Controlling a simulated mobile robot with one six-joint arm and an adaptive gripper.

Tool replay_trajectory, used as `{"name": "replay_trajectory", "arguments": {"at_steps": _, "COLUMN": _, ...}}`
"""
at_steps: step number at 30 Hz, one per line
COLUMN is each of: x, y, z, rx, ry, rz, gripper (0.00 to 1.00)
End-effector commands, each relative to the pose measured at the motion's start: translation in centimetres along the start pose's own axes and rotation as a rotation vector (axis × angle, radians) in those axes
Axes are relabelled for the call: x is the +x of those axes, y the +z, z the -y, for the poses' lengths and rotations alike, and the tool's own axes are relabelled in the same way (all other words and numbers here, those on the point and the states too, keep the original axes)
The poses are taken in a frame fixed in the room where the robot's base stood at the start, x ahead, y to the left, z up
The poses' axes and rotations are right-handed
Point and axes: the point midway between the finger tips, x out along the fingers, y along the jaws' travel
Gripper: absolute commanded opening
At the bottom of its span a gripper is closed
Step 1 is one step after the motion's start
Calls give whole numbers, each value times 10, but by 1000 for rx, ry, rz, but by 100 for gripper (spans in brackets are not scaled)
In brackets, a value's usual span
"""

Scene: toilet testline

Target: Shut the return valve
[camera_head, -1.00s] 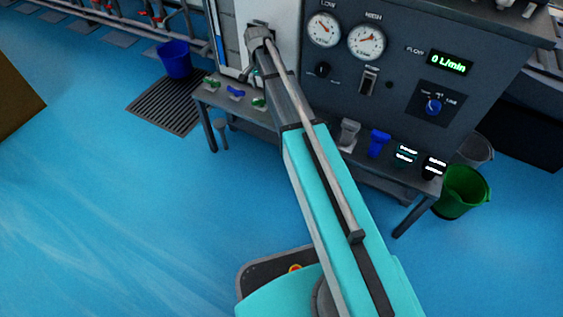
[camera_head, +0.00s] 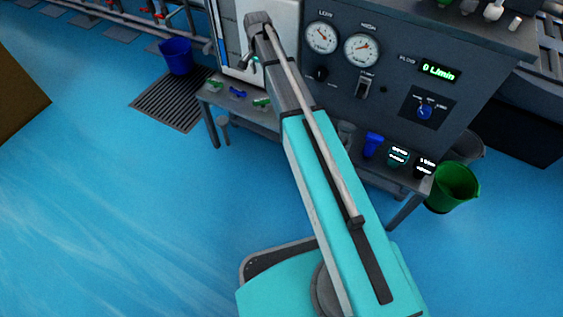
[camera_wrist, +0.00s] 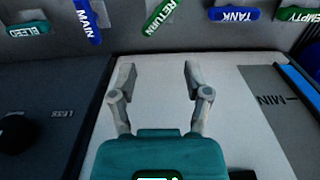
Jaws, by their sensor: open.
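The return valve's green handle, lettered RETURN (camera_wrist: 162,13), is at the top centre of the wrist view, tilted and partly cut off by the frame edge. In the head view, the green handle (camera_head: 262,102) on the bench's front edge beside my arm seems to be the same one. My gripper (camera_wrist: 158,72) is open and empty, its two fingers apart over a pale panel. The handle lies beyond the fingertips, apart from them. In the head view my arm reaches up to the white panel and the fingers are hard to make out.
Neighbouring handles are close: blue MAIN (camera_wrist: 87,20) and teal BLEED (camera_wrist: 28,28) on the left, blue TANK (camera_wrist: 234,14) and green EMPTY (camera_wrist: 298,14) on the right. The gauge panel (camera_head: 385,75) rises behind the bench. A green bucket (camera_head: 453,188) stands at right.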

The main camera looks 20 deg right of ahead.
Motion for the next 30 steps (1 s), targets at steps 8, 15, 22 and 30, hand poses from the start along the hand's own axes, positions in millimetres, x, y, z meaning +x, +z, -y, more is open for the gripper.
{"name": "replay_trajectory", "arguments": {"at_steps": 8, "x": 11, "y": 10, "z": -10, "rx": -36, "ry": 0, "rz": 0, "gripper": 63}}
{"name": "replay_trajectory", "arguments": {"at_steps": 15, "x": 27, "y": 24, "z": -24, "rx": -91, "ry": 0, "rz": 0, "gripper": 63}}
{"name": "replay_trajectory", "arguments": {"at_steps": 22, "x": 47, "y": 40, "z": -40, "rx": -159, "ry": 0, "rz": 0, "gripper": 63}}
{"name": "replay_trajectory", "arguments": {"at_steps": 30, "x": 70, "y": 59, "z": -59, "rx": -238, "ry": 0, "rz": 0, "gripper": 63}}
